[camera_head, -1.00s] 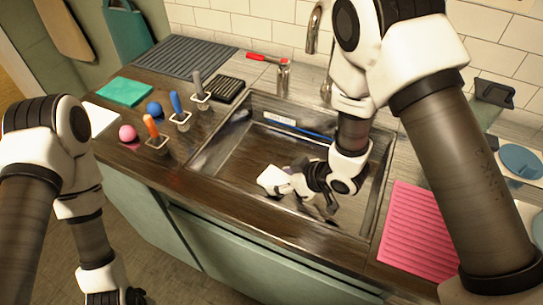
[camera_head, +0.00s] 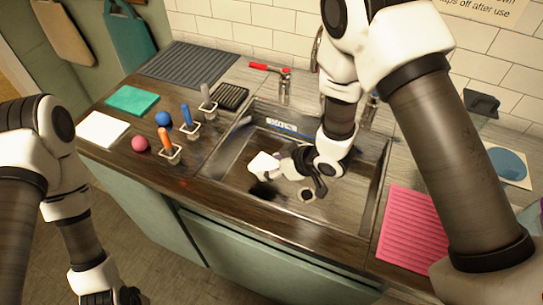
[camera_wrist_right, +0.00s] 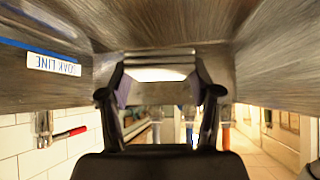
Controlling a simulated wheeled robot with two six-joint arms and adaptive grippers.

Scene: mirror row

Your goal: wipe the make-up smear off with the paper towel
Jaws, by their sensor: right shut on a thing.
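My right gripper (camera_head: 282,166) is inside the sink basin (camera_head: 225,172), shut on a white paper towel (camera_head: 264,165). The towel sticks out to the left of the fingers. In the right wrist view the towel (camera_wrist_right: 160,74) shows as a pale strip between the two fingers. A dark patch lies below the towel; I cannot tell if it is shadow or mark, or whether the towel touches the basin. A faint reddish spot (camera_head: 184,183) shows on the counter's front left; I cannot tell if it is the make-up smear. My left gripper (camera_head: 112,297) is low at the bottom edge, partly cut off.
Orange (camera_head: 166,140), blue (camera_head: 187,113) and grey upright handles stand in small holders left of the sink. A pink ball (camera_head: 140,144), a blue ball (camera_head: 163,118) and a white square (camera_head: 103,130) lie further left. A pink ribbed mat (camera_head: 412,230) lies right. A tap stands behind.

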